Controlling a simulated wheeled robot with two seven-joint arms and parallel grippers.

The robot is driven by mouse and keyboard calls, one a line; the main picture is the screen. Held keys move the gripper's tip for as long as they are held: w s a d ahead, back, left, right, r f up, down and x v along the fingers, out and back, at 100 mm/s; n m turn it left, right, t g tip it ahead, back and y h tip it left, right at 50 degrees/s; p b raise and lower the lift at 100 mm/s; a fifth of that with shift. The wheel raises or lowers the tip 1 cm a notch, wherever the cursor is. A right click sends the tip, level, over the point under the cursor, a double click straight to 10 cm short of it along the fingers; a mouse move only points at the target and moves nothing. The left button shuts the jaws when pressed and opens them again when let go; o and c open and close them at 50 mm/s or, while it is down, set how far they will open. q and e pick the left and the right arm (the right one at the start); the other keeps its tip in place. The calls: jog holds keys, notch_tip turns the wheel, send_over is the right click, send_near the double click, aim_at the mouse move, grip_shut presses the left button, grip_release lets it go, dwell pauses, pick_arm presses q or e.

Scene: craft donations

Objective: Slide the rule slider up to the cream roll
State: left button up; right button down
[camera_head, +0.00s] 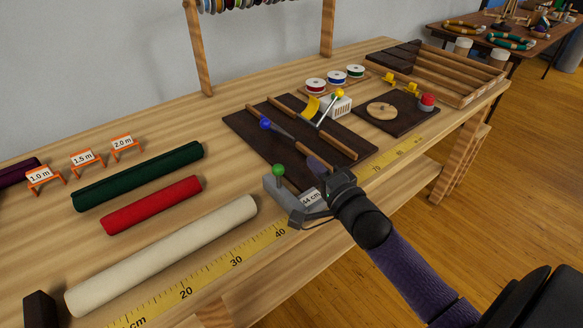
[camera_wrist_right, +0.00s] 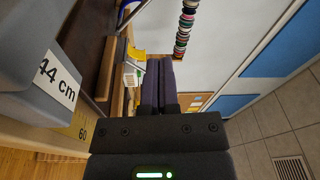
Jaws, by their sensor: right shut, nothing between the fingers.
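The rule slider (camera_head: 283,197) is a grey block with a green knob (camera_head: 278,170) and a "44 cm" label. It sits on the yellow rule (camera_head: 236,261) just past the 40 mark. The cream roll (camera_head: 165,254) lies along the rule to its left, with a small gap between its right end and the slider. My right gripper (camera_head: 315,163) is shut and empty, beyond the slider's right side, partly hiding it. In the right wrist view its closed fingers (camera_wrist_right: 160,85) show, with the slider (camera_wrist_right: 40,50) at the upper left. My left gripper is not in view.
Red (camera_head: 152,205) and green (camera_head: 138,176) rolls lie behind the cream roll. A dark board (camera_head: 250,137) with a blue-knobbed lever stands behind my gripper. A round wooden disc (camera_head: 382,110) and a red button (camera_head: 427,100) are to the right. A dark block (camera_head: 40,309) stands at the near left.

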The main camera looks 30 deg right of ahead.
jog(key=w+b, duration=0.1)
jog(key=w, duration=0.3)
jog(key=shift+d, duration=0.15)
jog(key=a, duration=0.3)
jog(key=shift+s+a+f+b, duration=0.15)
jog(key=shift+s+f+b, duration=0.1)
jog(key=shift+s+b, duration=0.15)
jog(key=shift+s+a, duration=0.1)
jog(key=shift+a, duration=0.2)
